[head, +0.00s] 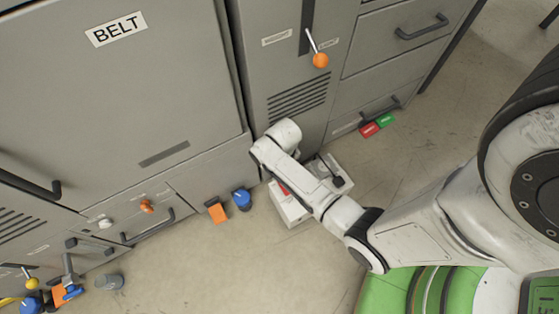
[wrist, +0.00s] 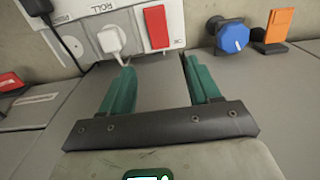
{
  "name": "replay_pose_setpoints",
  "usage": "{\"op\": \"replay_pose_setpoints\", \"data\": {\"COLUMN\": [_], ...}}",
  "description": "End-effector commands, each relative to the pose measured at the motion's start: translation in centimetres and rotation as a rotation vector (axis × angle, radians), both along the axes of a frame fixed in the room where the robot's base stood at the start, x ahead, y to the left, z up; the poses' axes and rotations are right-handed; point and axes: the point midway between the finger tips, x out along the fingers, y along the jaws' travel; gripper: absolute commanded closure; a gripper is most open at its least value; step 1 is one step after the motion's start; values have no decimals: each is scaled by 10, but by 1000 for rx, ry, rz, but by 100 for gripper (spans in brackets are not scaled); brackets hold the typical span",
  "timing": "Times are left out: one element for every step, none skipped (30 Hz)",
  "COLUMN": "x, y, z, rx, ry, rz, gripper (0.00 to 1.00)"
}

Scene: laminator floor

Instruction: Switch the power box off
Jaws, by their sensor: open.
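The power box (head: 291,208) is a white box standing on the floor against the grey cabinet, partly covered by my arm in the head view. In the wrist view the power box (wrist: 88,10) shows at the top, with a ROLL label, a white plug (wrist: 112,40) and a black plug in it. Its red switch (wrist: 157,27) is right of the white plug; the switch also shows in the head view (head: 284,189). My gripper (wrist: 158,68) has green fingers, is open and empty, and points toward the box, apart from the switch. Its fingers are hidden in the head view.
A blue round piece (wrist: 231,36) and an orange piece (wrist: 274,30) are right of the box in the wrist view. The BELT cabinet (head: 190,80) and a lever with an orange knob (head: 320,60) stand behind. Red and green pieces (head: 377,125) lie nearby. Floor in front is mostly clear.

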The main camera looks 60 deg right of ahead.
Motion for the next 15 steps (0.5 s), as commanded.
{"op": "replay_pose_setpoints", "data": {"x": [0, 0, 0, 0, 0, 0, 0, 0, -1, -1, 0, 0, 0, 0, 0], "y": [-1, -1, -2, -2, -2, -2, -2, -1, -2, -2, -2, -2, -2, -2, -2], "z": [-5, -7, -10, -12, -15, -20, -25, -30, -38, -44, -50, -57, -63, -68, -75], "rx": [1, 0, 1, 1, 1, 0, 1, 1, 1, 1, 1, 1, 1, 0, 1], "ry": [1, 2, 3, 3, 3, 2, 3, 4, 4, 4, 3, 3, 4, 2, 3], "rz": [-5, -6, -7, -8, -8, -7, -7, -8, -8, -8, -8, -8, -8, -7, -7], "gripper": [38, 38, 38, 38, 38, 38, 38, 38, 38, 38, 38, 38, 38, 38, 38]}}
